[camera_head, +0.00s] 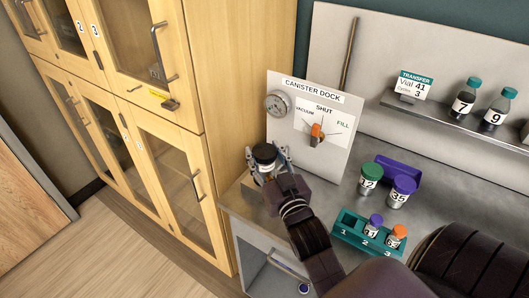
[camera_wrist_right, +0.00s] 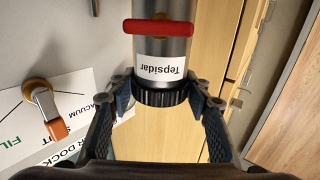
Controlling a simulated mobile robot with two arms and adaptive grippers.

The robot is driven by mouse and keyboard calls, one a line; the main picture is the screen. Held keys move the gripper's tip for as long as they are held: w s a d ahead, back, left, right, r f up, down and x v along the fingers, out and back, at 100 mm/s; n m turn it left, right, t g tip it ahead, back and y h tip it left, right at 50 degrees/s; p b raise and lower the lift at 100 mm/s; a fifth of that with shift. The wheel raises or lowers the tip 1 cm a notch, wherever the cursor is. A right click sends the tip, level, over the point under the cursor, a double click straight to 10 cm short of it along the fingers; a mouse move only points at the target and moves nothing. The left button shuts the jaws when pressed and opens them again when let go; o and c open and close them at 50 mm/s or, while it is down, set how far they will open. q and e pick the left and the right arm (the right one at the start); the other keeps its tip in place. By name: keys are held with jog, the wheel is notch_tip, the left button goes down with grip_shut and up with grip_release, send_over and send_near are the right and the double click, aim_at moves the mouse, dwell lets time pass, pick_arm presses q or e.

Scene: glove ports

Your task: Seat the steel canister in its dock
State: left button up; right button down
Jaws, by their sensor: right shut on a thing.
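The steel canister (camera_wrist_right: 165,60) has a white label reading Tepsidar, a red bar across its body and a black ribbed collar. In the head view only its dark top (camera_head: 264,153) and a little of its side show. My right gripper (camera_head: 266,168) is shut on it, and in the wrist view the fingers (camera_wrist_right: 163,97) flank the collar. The canister is at the bench's left end, beside the canister dock panel (camera_head: 335,143), which has a gauge and an orange-knobbed lever. My gripper hides the canister's lower part, so I cannot tell whether it touches the dock. My left gripper is out of view.
On the bench stand two large vials (camera_head: 370,175), a purple holder (camera_head: 405,167) and a teal rack (camera_head: 350,222) with two small vials. A shelf (camera_head: 450,118) behind holds more vials. Wooden cabinets (camera_head: 160,110) stand at left. Floor lies open at lower left.

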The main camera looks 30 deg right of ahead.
aim_at(269, 163)
jog(key=shift+f, duration=0.15)
jog(key=c, duration=1.4)
grip_release()
jog(key=shift+o, duration=0.4)
jog(key=shift+f, duration=0.15)
jog(key=shift+v, duration=2.75)
jog(key=v, duration=0.5)
jog(key=shift+s+a, duration=0.15)
jog(key=shift+s, duration=0.2)
jog(key=shift+w, duration=0.2)
